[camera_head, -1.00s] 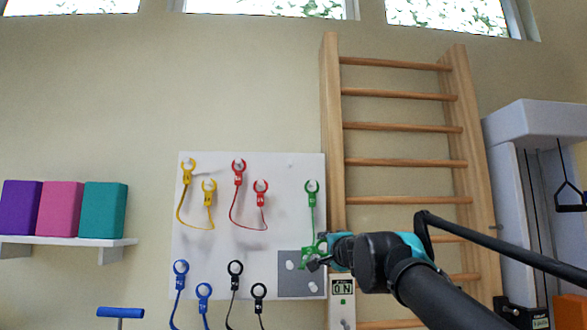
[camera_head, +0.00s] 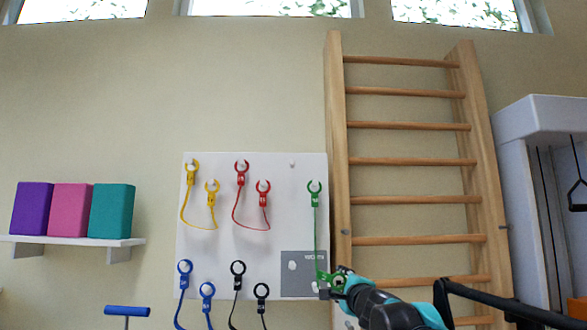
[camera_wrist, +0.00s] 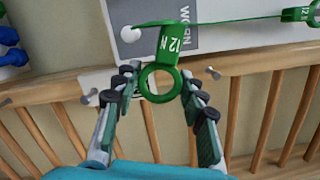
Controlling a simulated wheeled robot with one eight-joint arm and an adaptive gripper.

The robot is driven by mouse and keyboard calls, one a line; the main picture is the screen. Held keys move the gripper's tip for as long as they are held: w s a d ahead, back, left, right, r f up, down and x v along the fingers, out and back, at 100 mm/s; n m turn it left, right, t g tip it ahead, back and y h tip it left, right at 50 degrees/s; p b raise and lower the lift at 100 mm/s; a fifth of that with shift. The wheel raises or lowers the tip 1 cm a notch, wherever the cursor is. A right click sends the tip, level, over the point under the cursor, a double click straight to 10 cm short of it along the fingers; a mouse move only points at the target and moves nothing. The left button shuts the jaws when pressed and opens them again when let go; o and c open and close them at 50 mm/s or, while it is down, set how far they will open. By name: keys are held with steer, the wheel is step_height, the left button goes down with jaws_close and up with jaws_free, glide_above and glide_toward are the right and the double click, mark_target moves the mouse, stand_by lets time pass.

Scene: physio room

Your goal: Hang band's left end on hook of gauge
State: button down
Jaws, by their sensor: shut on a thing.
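The green band (camera_head: 315,235) runs down the white board, its upper ring end (camera_head: 314,188) on a peg. My gripper (camera_head: 340,279) is shut on the lower ring end (camera_head: 330,278), at the board's lower right corner. In the wrist view that end (camera_wrist: 165,72), marked 12 N, sits between the two fingers (camera_wrist: 160,85), its open ring facing back to the palm. The other end (camera_wrist: 303,13) shows at the top right. A pale casing, probably the gauge (camera_wrist: 97,83), lies left of the fingers. Its display is hidden, and I cannot surely make out its hook.
A grey patch (camera_head: 290,262) lies beside my gripper. Wooden wall bars (camera_head: 405,200) stand close on the right, with a peg (camera_wrist: 212,73) on their post.

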mark_target(351, 328)
steer(key=d+f+m+h, duration=0.1)
steer(key=d+f+m, duration=0.2)
steer(key=f+m, duration=0.3)
steer(key=d+f+m+t+h, duration=0.1)
steer(key=d+f+m, duration=0.2)
steer(key=f+m, duration=0.3)
step_height(351, 328, down, 5)
steer(key=shift+f, duration=0.1)
steer(key=shift+w+d, duration=0.1)
stand_by(0.6)
steer(key=shift+w, duration=4.65)
steer(key=shift+w, duration=2.35)
steer(key=shift+r, duration=0.45)
